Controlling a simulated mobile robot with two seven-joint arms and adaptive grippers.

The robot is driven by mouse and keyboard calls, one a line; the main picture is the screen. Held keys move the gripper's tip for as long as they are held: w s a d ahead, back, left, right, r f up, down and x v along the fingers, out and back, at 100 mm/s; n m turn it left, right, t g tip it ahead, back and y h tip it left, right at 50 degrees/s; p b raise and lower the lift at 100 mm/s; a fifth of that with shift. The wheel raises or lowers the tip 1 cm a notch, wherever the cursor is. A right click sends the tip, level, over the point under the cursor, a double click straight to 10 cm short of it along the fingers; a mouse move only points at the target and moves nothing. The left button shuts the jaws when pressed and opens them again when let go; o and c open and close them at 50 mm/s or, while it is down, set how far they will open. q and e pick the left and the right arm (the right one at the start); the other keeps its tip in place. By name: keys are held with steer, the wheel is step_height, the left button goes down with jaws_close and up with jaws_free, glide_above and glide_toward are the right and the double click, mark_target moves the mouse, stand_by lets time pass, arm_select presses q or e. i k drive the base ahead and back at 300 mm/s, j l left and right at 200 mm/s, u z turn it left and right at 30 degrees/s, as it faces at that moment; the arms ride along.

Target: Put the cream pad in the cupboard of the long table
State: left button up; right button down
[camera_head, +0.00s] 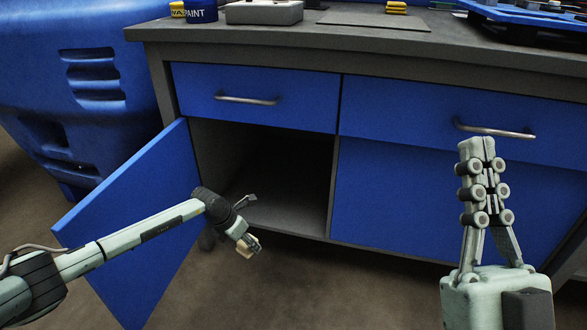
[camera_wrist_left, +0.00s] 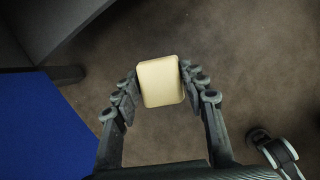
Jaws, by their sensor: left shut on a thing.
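The cream pad (camera_wrist_left: 160,82) is a small rounded block, pinched between the two fingers of my left gripper (camera_head: 249,243) in the left wrist view. In the head view the pad (camera_head: 245,248) is small and partly covered by the fingers. My left gripper points downward in front of the open cupboard (camera_head: 285,175) at the left of the long table (camera_head: 330,38). The cupboard's blue door (camera_head: 135,225) is swung out to the left, and the visible inside looks empty and dark. My right gripper (camera_head: 478,148) is shut, pointing up before the right-hand panel, with nothing seen between its fingers.
Two blue drawers with bar handles sit above the cupboard. On the tabletop are a paint tin (camera_head: 201,11), a grey box (camera_head: 264,12), a dark flat plate (camera_head: 375,20) and a blue tray (camera_head: 530,20). A blue moulded bin (camera_head: 85,85) stands left. The floor in front is clear.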

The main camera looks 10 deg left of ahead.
mark_target(298, 201)
steer(key=i, duration=0.9)
steer(key=i+j, duration=0.2)
steer(key=i, duration=0.2)
